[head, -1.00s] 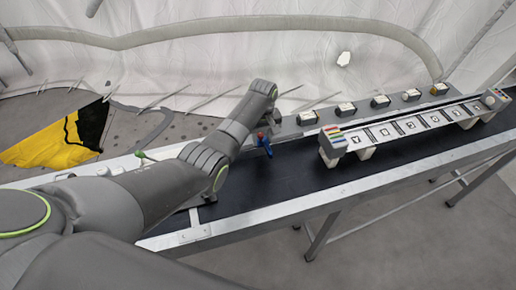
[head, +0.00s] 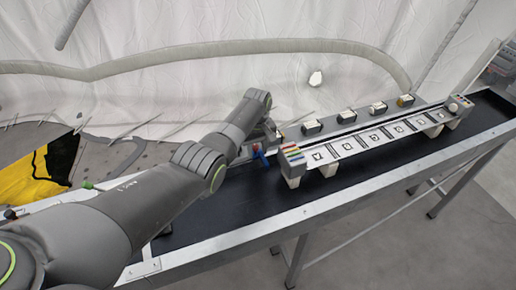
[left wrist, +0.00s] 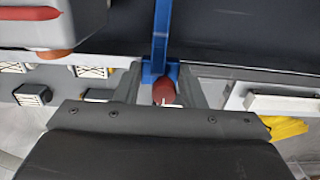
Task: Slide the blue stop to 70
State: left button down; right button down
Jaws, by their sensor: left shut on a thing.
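The blue stop (head: 258,157) sits at the rail on the belt's far side, left of the numbered strip. In the left wrist view it is a blue bar and block (left wrist: 160,45) with a red knob (left wrist: 164,92). My left gripper (head: 264,138) is at the stop, its two fingers on either side of the knob; it also shows in the left wrist view (left wrist: 160,88). It is shut on the stop. The rail's label boxes (head: 346,116) lie to the right, their numbers too small to read. My right gripper is not in view.
A numbered strip (head: 365,139) with a colour-striped end stands on feet over the black belt (head: 240,200), close right of my gripper. A metal side rail (head: 300,218) edges the belt. Yellow and black cloth (head: 40,170) lies at the left.

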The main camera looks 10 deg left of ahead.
pick_arm(q)
jog(key=shift+w+d+r, duration=0.1)
jog(key=shift+d, duration=0.05)
jog(key=c, duration=1.2)
grip_release()
jog(key=shift+c, duration=0.2)
jog(key=o, duration=0.3)
jog(key=shift+w+d, duration=0.1)
jog(key=shift+d, duration=0.05)
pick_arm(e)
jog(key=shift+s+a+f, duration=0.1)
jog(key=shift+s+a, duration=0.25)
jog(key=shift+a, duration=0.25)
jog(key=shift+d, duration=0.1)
pick_arm(q)
jog(key=shift+r, duration=0.2)
notch_tip(320, 180, up, 17)
jog(key=shift+f+b, duration=0.1)
jog(key=shift+b, duration=0.45)
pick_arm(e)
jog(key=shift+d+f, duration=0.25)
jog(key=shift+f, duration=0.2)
